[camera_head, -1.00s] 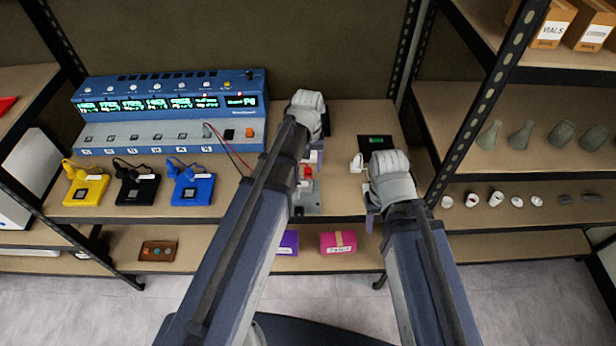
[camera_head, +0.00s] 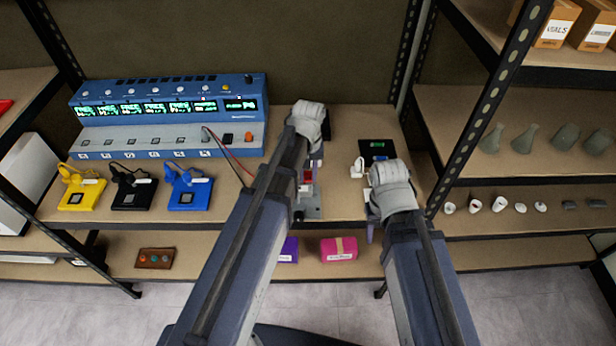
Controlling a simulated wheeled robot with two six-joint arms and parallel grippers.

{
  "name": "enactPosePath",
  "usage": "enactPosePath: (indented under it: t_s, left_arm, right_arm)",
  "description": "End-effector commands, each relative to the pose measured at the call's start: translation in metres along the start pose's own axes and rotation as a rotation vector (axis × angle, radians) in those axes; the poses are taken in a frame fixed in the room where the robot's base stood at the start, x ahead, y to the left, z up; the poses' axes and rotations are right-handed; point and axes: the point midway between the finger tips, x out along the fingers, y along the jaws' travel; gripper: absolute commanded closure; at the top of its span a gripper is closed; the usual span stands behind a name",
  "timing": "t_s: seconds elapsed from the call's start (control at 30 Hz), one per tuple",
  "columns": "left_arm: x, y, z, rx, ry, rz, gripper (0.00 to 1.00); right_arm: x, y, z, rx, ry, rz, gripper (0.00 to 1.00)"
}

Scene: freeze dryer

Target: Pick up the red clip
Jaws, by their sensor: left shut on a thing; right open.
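My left gripper (camera_head: 313,163) is mostly hidden behind its own wrist and arm. It is shut and points down over a small grey stand (camera_head: 311,212) near the table's front edge. A small red piece, which seems to be the red clip (camera_head: 307,177), shows just below the fingers; the grip itself is too small to see clearly. Red and black leads (camera_head: 232,160) run from the blue device (camera_head: 165,100) and pass behind my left arm. My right gripper (camera_head: 371,212) is open, at the table's front edge on the right, partly hidden by its wrist.
Yellow (camera_head: 82,193), black (camera_head: 133,194) and blue (camera_head: 190,193) clip units stand at the front left. A black scale-like device (camera_head: 377,147) with a green display sits behind my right wrist. Boxes lie on the lower shelf. Shelf posts stand on both sides.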

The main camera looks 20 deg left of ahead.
Motion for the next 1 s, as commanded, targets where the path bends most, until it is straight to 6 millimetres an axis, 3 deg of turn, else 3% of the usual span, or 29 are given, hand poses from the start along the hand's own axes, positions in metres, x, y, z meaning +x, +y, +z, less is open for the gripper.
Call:
enactPosePath:
  t_s: [0.63,1.0]
  left_arm:
    - [-0.005,0.000,0.000,0.000,0.000,0.000,1.00]
    - [-0.049,0.000,0.000,0.000,0.000,0.000,1.00]
  right_arm:
    - [-0.005,0.001,0.000,0.000,0.000,0.000,0.50]
    - [-0.048,0.005,0.003,0.000,0.000,0.000,0.50]
